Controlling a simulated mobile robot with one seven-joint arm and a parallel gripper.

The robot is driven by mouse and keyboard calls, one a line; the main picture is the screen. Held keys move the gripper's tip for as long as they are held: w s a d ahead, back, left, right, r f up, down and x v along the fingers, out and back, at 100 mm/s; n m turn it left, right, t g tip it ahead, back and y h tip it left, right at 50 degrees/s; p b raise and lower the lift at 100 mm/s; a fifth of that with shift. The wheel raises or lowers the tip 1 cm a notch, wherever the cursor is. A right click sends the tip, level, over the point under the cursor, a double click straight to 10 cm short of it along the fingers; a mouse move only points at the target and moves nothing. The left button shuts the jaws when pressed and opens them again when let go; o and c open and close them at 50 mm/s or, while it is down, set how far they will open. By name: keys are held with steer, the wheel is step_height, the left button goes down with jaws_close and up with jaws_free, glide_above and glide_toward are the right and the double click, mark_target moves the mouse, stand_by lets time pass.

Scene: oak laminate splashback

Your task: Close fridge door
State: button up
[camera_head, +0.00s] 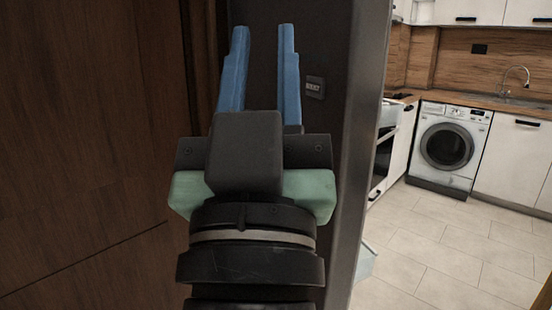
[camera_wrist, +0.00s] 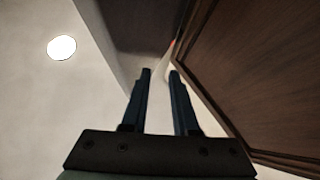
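A tall dark grey panel with a small dark display (camera_head: 315,87), which looks like the fridge door (camera_head: 335,170), stands upright right behind my gripper in the head view. A pale corner juts out past its right edge low down, possibly a door shelf. My gripper (camera_head: 264,30) has blue fingers pointing up, apart, with nothing between them. In the wrist view my gripper (camera_wrist: 160,72) points at a narrow lit gap between a grey panel (camera_wrist: 130,35) and a brown wooden panel (camera_wrist: 250,70). I cannot tell whether the fingers touch the door. The fridge interior is hidden.
A dark brown wooden panel (camera_head: 90,130) fills the left of the head view, close to my arm. Beyond the door on the right are a washing machine (camera_head: 446,148), white cabinets (camera_head: 510,155) and a wooden counter. The tiled floor (camera_head: 440,250) there is clear.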

steer(key=w+g+p, duration=0.1)
steer(key=w+f+g+h+p, duration=0.1)
steer(key=w+p, duration=0.1)
steer(key=w+d+f+g+h+p, duration=0.1)
steer(key=w+p, duration=0.1)
steer(key=shift+w+f+n, duration=0.15)
steer(key=shift+w+n, duration=0.05)
steer(key=shift+n, duration=0.2)
jaws_close()
step_height(320, 180, down, 6)
steer(key=w+f+n+g+h+p, duration=0.1)
steer(key=w+n+g+h+p, duration=0.2)
steer(key=p, duration=0.5)
steer(key=s+a+f+n+g+p, duration=0.4)
steer(key=s+f+n+p, duration=0.5)
steer(key=p, duration=0.7)
steer(key=w+d+p, duration=0.4)
steer(key=w+d, duration=0.4)
steer(key=w, duration=0.1)
steer(key=shift+w+d+r+h, duration=0.2)
steer(key=shift+w+r+h, duration=0.1)
steer(key=shift+w+h, duration=0.1)
